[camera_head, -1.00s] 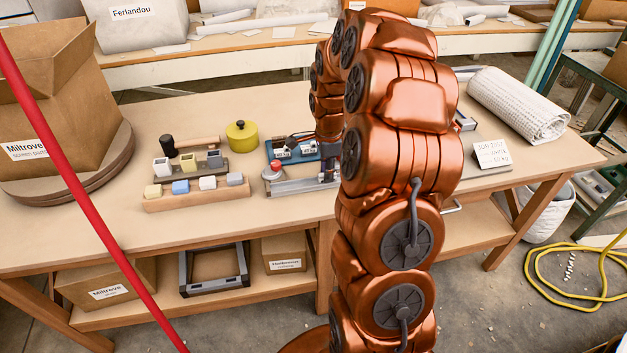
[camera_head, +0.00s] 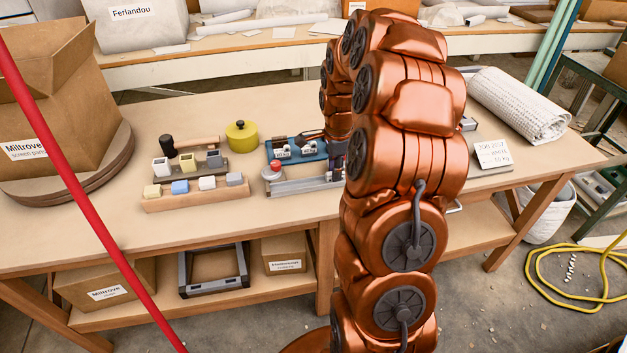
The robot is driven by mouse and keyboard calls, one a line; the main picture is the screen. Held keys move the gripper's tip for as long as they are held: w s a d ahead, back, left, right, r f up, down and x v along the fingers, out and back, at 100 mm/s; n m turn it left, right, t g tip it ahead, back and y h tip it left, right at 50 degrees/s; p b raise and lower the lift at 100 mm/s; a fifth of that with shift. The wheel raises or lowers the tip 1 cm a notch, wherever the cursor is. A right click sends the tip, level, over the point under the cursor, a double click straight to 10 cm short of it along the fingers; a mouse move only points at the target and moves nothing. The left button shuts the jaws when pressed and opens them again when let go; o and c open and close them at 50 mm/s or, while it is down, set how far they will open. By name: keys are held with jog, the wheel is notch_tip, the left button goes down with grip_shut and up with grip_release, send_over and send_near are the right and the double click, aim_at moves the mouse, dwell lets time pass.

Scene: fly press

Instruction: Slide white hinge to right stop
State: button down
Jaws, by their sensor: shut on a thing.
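My gripper (camera_head: 338,174) is low at the right end of a grey metal rail (camera_head: 300,186), partly hidden behind my copper arm. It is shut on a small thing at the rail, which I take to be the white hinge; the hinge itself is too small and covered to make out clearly. The rail runs along the front of a blue tray (camera_head: 318,147). Pale fittings (camera_head: 281,152) with dark parts stand in the tray. A red button (camera_head: 274,165) sits at the rail's left end. The rail's right end and right stop are hidden behind my arm.
A wooden strip with several coloured blocks (camera_head: 190,193) and a black mallet (camera_head: 168,146) lie left of the rail. A yellow pot (camera_head: 242,135) stands behind. A sign (camera_head: 492,153) and a white roll (camera_head: 518,104) lie on the right. The front table strip is clear.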

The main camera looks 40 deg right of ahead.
jog(key=shift+s+d, duration=0.3)
jog(key=shift+d, duration=0.25)
jog(key=shift+d, duration=0.2)
jog(key=shift+s+d+b, duration=0.35)
jog(key=shift+d, duration=0.25)
jog(key=c, duration=0.9)
grip_release()
jog(key=shift+d, duration=0.1)
jog(key=c, duration=0.3)
notch_tip(320, 180, up, 7)
jog(key=shift+p, duration=0.3)
dwell(0.3)
